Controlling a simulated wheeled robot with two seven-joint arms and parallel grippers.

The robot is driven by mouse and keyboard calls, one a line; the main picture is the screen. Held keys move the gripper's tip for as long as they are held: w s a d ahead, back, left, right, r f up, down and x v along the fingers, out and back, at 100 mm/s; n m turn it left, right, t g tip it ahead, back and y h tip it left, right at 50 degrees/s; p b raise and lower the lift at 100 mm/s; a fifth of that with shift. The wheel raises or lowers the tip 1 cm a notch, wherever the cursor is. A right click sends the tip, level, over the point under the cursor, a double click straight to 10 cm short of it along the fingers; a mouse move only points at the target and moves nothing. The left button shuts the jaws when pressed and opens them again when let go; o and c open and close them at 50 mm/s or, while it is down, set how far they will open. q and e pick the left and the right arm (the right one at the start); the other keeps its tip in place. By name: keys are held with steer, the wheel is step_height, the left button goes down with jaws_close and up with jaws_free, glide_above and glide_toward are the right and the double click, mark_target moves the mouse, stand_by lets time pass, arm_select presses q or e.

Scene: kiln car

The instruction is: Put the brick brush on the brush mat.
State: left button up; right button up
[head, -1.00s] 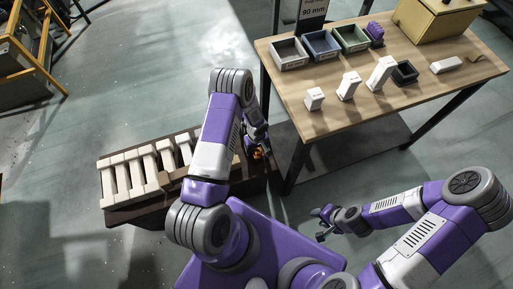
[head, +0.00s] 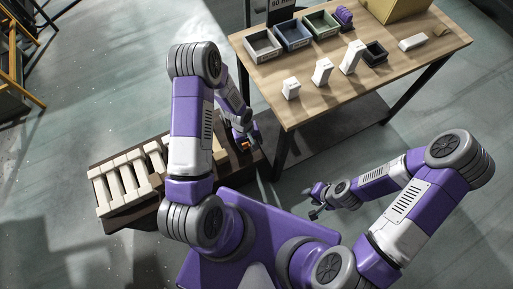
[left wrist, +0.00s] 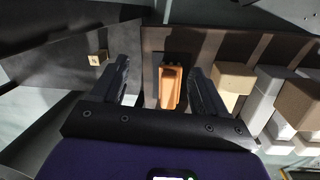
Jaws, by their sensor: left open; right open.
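The brick brush appears as an orange, block-like piece (left wrist: 171,87) in the left wrist view, lying on a dark rectangular patch that may be the brush mat (left wrist: 156,98); I cannot tell for sure. It lies between the spread fingers of my left gripper (left wrist: 163,88), nearer the right finger, with no clear grip on it. In the head view the orange piece (head: 245,146) shows small beside my left gripper (head: 243,136), at the right end of the kiln car. My right gripper (head: 316,201) is open and empty, over the floor below the table.
The kiln car (head: 140,212) carries several pale bricks (head: 125,178), close to my left gripper. The wooden table (head: 300,83) at upper right holds bins (head: 292,35), white blocks (head: 322,71), a dark tray (head: 375,54) and a purple item (head: 344,16). Floor right of the table is clear.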

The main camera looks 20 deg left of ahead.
arm_select(q)
steer(key=s+d+r+m+h, duration=0.1)
steer(key=s+d+m+h, duration=0.1)
steer(key=s+d+m, duration=0.3)
steer(key=s+d, duration=0.4)
steer(key=s, duration=0.3)
steer(key=shift+d+r+t, duration=0.15)
steer(key=shift+d+t, duration=0.15)
steer(key=shift+d, duration=0.1)
